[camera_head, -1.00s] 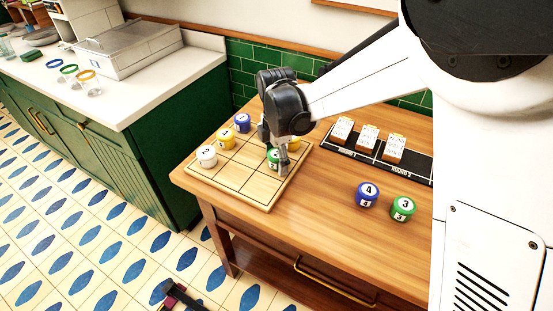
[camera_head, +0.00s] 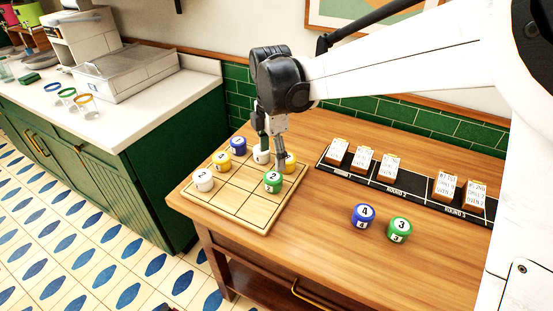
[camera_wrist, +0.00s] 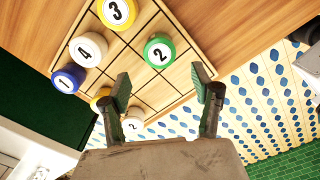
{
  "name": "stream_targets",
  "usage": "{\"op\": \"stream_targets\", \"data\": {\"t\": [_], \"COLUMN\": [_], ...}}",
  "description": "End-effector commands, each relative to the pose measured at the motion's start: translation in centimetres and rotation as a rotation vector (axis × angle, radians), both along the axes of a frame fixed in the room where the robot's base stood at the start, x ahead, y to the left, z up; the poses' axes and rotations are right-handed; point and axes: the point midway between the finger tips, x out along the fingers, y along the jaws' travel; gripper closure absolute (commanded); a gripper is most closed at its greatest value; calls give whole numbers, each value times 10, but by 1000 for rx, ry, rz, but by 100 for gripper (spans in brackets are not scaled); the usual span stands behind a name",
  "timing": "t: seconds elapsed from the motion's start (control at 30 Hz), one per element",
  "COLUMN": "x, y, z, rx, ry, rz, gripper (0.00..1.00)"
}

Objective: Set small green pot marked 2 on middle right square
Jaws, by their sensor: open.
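The small green pot marked 2 (camera_head: 273,182) stands upright on the wooden grid board (camera_head: 240,208), in the middle square of the right column. It also shows in the wrist view (camera_wrist: 159,49), beyond my fingertips. My gripper (camera_head: 274,154) is open and empty, just above and behind the pot in the head view. In the wrist view, my two fingers (camera_wrist: 165,92) are spread wide with nothing between them. The fingers partly cover the white pot marked 4 (camera_head: 261,155) in the head view.
A yellow pot marked 3 (camera_head: 289,160) sits in the square behind the green one. Blue (camera_head: 238,146), yellow (camera_head: 222,162) and white (camera_head: 203,180) pots fill the left column. Blue 4 (camera_head: 363,216) and green 3 (camera_head: 399,229) pots stand on the table. A black card rack (camera_head: 408,189) lies behind.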

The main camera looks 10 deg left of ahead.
Motion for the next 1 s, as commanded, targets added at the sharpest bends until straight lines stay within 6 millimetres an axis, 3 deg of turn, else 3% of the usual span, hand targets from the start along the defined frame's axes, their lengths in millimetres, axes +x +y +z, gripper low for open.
{"op": "stream_targets", "data": {"t": [0.13, 0.4, 0.53, 0.77, 1.0], "x": [0, 0, -2, -15, -43], "y": [0, -1, -14, -81, -157], "z": [13, 18, 25, 57, 83], "rx": [0, 1, 8, 66, 156], "ry": [0, -1, -13, -83, -159], "rz": [0, -2, -59, -389, -800], "gripper": [39, 39, 39, 39, 39]}}
